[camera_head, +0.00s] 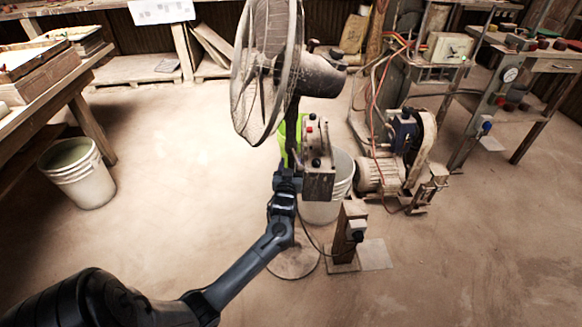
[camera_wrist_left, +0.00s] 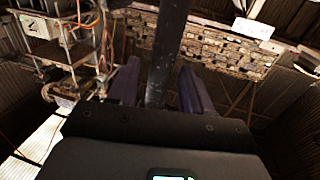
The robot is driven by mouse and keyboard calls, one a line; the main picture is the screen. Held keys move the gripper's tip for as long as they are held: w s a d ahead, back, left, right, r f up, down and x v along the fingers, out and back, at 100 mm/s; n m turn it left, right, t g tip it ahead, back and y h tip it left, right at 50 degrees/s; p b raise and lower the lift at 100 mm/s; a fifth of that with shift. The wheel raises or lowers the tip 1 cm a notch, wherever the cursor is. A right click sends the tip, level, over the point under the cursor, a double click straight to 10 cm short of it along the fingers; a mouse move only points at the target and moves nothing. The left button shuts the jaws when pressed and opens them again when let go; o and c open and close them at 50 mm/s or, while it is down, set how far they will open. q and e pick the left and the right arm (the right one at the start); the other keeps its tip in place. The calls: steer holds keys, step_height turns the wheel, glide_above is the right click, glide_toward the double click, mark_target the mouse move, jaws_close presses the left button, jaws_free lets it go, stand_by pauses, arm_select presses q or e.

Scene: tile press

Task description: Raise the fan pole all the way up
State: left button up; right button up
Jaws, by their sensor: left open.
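The standing fan (camera_head: 268,72) has a round, dusty caged head at the top centre of the head view. My left gripper (camera_head: 288,166) is at the pole, below the fan head, partly hidden beside the box. In the left wrist view the pole (camera_wrist_left: 165,55) passes between the two purple-grey fingers of my left gripper (camera_wrist_left: 160,88). The fingers are apart, with a gap on each side of the pole. My right gripper is not in view.
Another bucket (camera_head: 77,172) stands by the left workbench. The floor at left centre is clear.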

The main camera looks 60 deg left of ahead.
arm_select(q)
steer(key=shift+x, duration=0.9)
steer(key=shift+c, duration=0.4)
jaws_close()
